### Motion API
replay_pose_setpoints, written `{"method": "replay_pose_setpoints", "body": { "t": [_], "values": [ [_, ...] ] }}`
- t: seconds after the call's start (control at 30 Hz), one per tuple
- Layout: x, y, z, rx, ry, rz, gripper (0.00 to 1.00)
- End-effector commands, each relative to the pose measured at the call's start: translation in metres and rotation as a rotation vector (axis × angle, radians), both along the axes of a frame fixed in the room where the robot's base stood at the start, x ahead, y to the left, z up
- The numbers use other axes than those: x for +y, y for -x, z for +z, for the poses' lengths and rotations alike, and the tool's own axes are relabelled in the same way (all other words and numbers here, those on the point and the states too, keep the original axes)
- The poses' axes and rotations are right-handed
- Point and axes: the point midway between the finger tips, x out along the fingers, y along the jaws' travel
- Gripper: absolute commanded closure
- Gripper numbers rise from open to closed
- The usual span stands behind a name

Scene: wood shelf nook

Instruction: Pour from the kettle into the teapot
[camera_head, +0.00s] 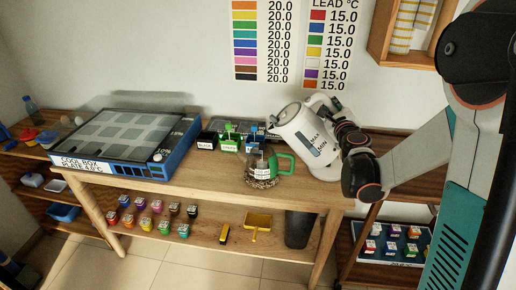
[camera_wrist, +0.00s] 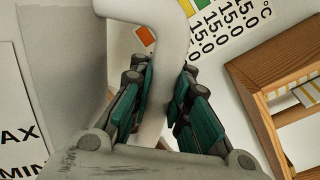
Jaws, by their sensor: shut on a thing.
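The white kettle (camera_head: 300,131) with MAX and MIN marks is in the air above the right part of the table, tilted to the left. Its curved white handle (camera_wrist: 160,30) runs between my fingers in the wrist view, with the kettle body at the left. My gripper (camera_head: 332,108) is shut on this handle; it also shows in the wrist view (camera_wrist: 158,95). The glass teapot (camera_head: 262,168) with a green handle (camera_head: 287,163) stands upright on the table, below and left of the kettle. It has dark bits at its bottom. No liquid stream can be made out.
Green and black labelled containers (camera_head: 229,143) stand left of the teapot. A blue cool box (camera_head: 165,163) fills the table's left part. Small coloured pots (camera_head: 157,207) and a yellow scoop (camera_head: 258,221) lie on the lower shelf. A wooden wall shelf (camera_head: 377,45) hangs at upper right.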

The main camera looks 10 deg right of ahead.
Motion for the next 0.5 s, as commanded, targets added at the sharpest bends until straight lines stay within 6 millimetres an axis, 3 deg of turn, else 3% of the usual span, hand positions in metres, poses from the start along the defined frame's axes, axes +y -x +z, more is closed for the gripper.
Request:
{"method": "replay_pose_setpoints", "body": {
  "t": [0.5],
  "values": [
    [0.0013,0.0050,0.0044,0.013,0.080,-0.001,1.00]
  ]
}}
